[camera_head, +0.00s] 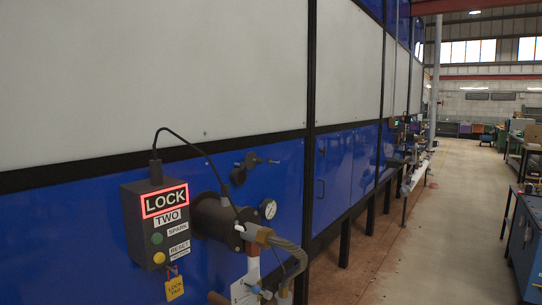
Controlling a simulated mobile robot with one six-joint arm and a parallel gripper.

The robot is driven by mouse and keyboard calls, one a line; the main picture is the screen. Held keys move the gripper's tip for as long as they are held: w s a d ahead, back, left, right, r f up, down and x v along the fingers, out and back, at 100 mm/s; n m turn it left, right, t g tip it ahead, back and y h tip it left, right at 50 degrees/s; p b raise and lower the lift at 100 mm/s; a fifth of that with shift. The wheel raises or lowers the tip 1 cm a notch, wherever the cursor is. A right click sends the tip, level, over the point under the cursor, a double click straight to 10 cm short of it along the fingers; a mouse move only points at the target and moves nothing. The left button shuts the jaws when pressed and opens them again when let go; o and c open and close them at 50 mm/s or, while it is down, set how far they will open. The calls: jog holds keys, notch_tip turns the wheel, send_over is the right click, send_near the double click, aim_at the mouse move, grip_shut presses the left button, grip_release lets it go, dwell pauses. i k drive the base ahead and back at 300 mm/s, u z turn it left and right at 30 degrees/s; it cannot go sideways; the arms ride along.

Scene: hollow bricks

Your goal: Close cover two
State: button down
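A dark control box (158,222) labelled TWO is mounted on the blue wall at the lower left. Its red-framed sign (164,200) reads LOCK. A green button (157,238) marked SPARK and a yellow button (159,258) marked RESET are on its front. A black cylindrical fitting (212,218) sticks out to its right. A small black round part with a stem (239,175) sits on the wall above; I cannot tell whether it is cover two or whether it is open. My gripper is not in view.
A pressure gauge (268,209) and a hose (288,249) with a valve are beside the fitting. A black cable (195,149) arcs from the box. The aisle floor (445,220) is clear; a blue cabinet (525,245) stands at right.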

aim_at(252, 160)
jog(key=u, duration=0.1)
jog(key=i, duration=1)
jog(key=u, duration=0.05)
